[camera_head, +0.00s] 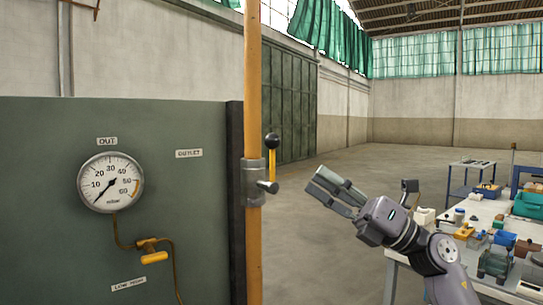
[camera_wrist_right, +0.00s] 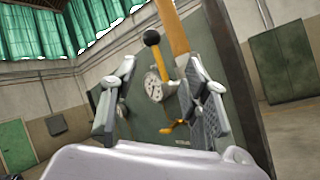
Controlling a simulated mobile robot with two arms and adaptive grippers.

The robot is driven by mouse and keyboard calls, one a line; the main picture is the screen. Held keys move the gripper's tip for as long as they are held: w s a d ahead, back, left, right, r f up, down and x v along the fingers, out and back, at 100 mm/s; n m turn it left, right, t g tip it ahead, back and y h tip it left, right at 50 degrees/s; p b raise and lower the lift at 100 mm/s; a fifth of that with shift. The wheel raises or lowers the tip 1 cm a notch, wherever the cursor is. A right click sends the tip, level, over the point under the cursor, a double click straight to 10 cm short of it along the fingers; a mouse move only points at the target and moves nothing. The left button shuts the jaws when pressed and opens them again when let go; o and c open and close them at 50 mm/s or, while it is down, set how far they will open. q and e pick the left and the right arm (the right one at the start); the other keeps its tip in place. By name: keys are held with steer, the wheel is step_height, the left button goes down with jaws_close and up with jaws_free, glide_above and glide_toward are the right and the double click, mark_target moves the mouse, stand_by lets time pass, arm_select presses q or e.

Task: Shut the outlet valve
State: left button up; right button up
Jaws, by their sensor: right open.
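The outlet valve (camera_head: 252,182) is a grey body on a yellow vertical pipe (camera_head: 254,80), right of the OUTLET label (camera_head: 189,153). Its yellow lever (camera_head: 272,165) with a black ball knob (camera_head: 271,140) stands upright, along the pipe. My right gripper (camera_head: 320,188) is open and empty, apart from the lever and to its right. In the right wrist view the black knob (camera_wrist_right: 152,37) and lever appear beyond the open fingers (camera_wrist_right: 160,98), between them and above. The valve body is mostly hidden there by a finger. My left gripper is out of view.
A green panel (camera_head: 60,140) carries a pressure gauge (camera_head: 110,182), its needle near the low end, and a smaller yellow-handled valve (camera_head: 153,257) on a thin pipe. A cluttered workbench (camera_head: 400,262) stands right, behind my right arm. The floor between pipe and bench is clear.

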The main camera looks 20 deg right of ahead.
mark_target(272, 156)
steer(key=s+d+r+n+g+h, duration=0.3)
steer(key=s+d+r+n+h, duration=0.2)
steer(key=s+n+h, duration=0.15)
steer(key=shift+y, duration=0.35)
steer(key=p+x, duration=0.2)
steer(key=x, duration=0.4)
steer(key=p+x, duration=0.3)
steer(key=x, duration=0.2)
steer(key=w+p+x, duration=0.1)
steer(key=p+x, duration=0.1)
steer(key=x, duration=0.4)
steer(key=shift+w+r, duration=0.15)
steer(key=shift+w, duration=0.05)
steer(key=shift+c, duration=0.4)
steer(key=shift+w, duration=0.1)
jaws_close()
